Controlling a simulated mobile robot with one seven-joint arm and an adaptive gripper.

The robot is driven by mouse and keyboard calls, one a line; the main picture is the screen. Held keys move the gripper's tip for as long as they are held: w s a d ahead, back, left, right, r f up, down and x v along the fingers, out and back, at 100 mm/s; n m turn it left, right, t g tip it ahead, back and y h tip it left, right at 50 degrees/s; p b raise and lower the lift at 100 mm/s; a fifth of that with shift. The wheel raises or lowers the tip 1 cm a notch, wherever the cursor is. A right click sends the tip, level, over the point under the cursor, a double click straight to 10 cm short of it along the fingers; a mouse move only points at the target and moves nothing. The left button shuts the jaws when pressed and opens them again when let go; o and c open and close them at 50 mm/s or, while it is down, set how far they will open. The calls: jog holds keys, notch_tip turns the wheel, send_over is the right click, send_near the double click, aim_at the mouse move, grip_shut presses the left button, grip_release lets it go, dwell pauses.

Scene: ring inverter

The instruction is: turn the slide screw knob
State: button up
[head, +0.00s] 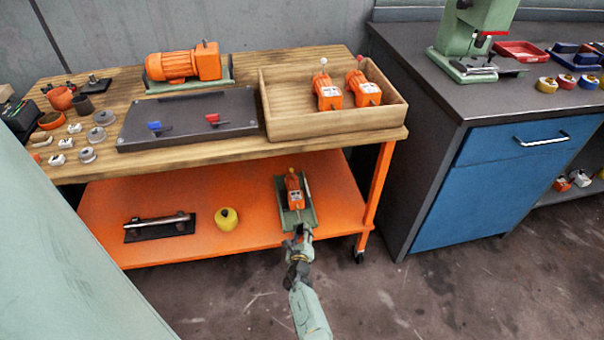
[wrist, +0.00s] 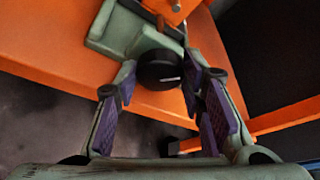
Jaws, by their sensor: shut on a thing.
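The black round slide screw knob (wrist: 160,68) sits at the near end of a green slide base (wrist: 116,28) in the wrist view. My gripper (wrist: 161,74) has its purple-padded fingers on either side of the knob and is shut on it. In the head view, the green slide base (head: 309,213) lies on the orange lower shelf and carries an orange unit (head: 294,194). My gripper (head: 297,236) reaches its near end from the front and hides the knob there.
The orange lower shelf (head: 150,200) also holds a yellow round part (head: 227,219) and a metal bar on a dark plate (head: 157,227). A table leg (head: 378,190) stands right of the slide. The wooden tabletop (head: 110,160) overhangs the shelf. A blue cabinet (head: 480,190) is further right.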

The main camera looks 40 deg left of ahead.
jog(key=shift+n, duration=0.3)
dwell(0.4)
jog(key=o, duration=1.2)
jog(key=shift+c, duration=0.2)
